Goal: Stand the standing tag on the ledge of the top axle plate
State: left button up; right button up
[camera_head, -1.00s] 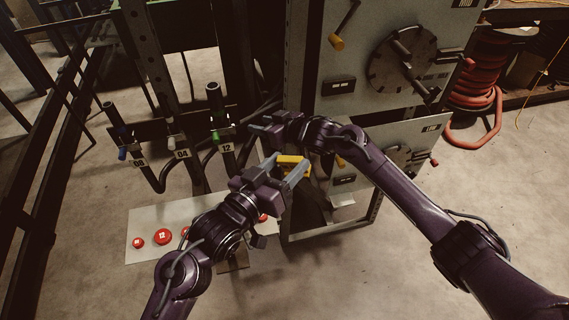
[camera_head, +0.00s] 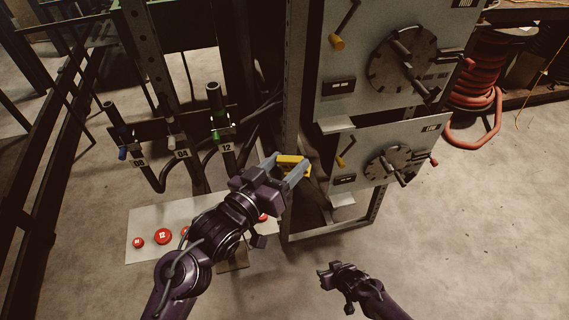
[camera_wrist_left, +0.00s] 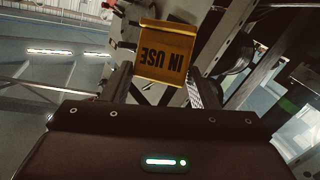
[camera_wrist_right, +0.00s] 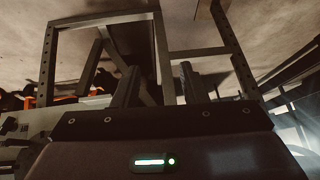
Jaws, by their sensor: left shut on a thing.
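The yellow standing tag (camera_head: 291,163) is held between the fingers of my left gripper (camera_head: 296,170). In the left wrist view the tag (camera_wrist_left: 166,52) shows "IN USE" upside down, and the gripper is shut on it. The top axle plate (camera_head: 365,98) is the upper grey panel, to the upper right of the tag. Its ledge (camera_head: 338,125) is a small pale shelf at its lower left edge, bare and apart from the tag. My right gripper (camera_head: 325,275) is low over the floor, open and empty; its spread fingers (camera_wrist_right: 158,88) show in the right wrist view.
A lower plate (camera_head: 376,150) has its own dial, crank and ledge (camera_head: 343,200). The top plate carries a dial (camera_head: 402,58) and a yellow-handled crank (camera_head: 337,42). Numbered hoses (camera_head: 218,115) stand left. A board with red buttons (camera_head: 150,218) lies below. The front right floor is clear.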

jog(key=s+d+f+g+h, duration=0.1)
jog(key=s+d+f, duration=0.1)
jog(key=s, duration=0.8)
jog(key=s+d+f+g+h, duration=0.1)
jog(key=s+d+f+g, duration=0.1)
jog(key=s, duration=0.8)
jog(key=s+d+f+g, duration=0.1)
jog(key=s+d+f, duration=0.2)
jog(key=s+f, duration=0.3)
jog(key=s, duration=0.4)
jog(key=shift+s+d+m+g+h, duration=0.25)
jog(key=shift+s+m+g+h, duration=0.05)
jog(key=shift+s+g+h, duration=0.1)
jog(key=shift+f, duration=0.1)
